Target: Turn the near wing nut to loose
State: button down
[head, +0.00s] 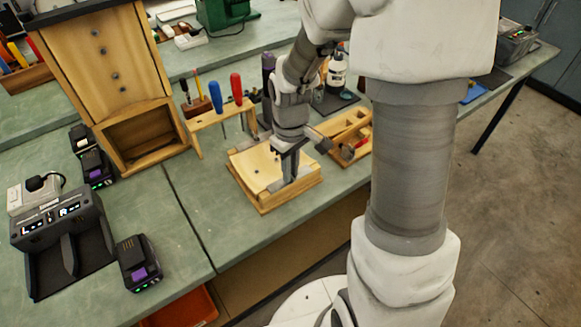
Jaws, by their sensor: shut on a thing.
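A light wooden board on a thicker wooden base (262,206) sits near the front edge of the bench. My gripper (287,178) points down at the right part of this board, with its fingertips low against it. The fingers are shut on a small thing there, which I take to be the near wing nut. The nut itself is hidden by the fingers and too small to make out, so its turn cannot be told. A small grey part shows on the board just left of the fingertips.
A wooden rack with screwdrivers (222,115) stands behind the board. A wooden tray (352,150) with small parts lies to its right. A tall wooden box (115,80), a battery charger (60,240) and a loose battery (138,262) are left. The bench between is clear.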

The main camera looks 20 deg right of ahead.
jog(key=n+p, duration=0.2)
jog(key=n, duration=0.3)
jog(key=shift+r+n, duration=0.1)
jog(key=shift+n, duration=0.2)
jog(key=n+p, duration=0.3)
jog(key=n, duration=0.2)
jog(key=shift+r, duration=0.1)
jog(key=n+p, duration=0.4)
jog(key=n, duration=0.2)
jog(key=n+p, duration=0.3)
jog(key=n, duration=0.1)
jog(key=shift+n+p, duration=0.3)
jog(key=shift+f, duration=0.2)
dwell(0.6)
jog(key=c, duration=0.9)
grip_release()
jog(key=shift+o, duration=0.2)
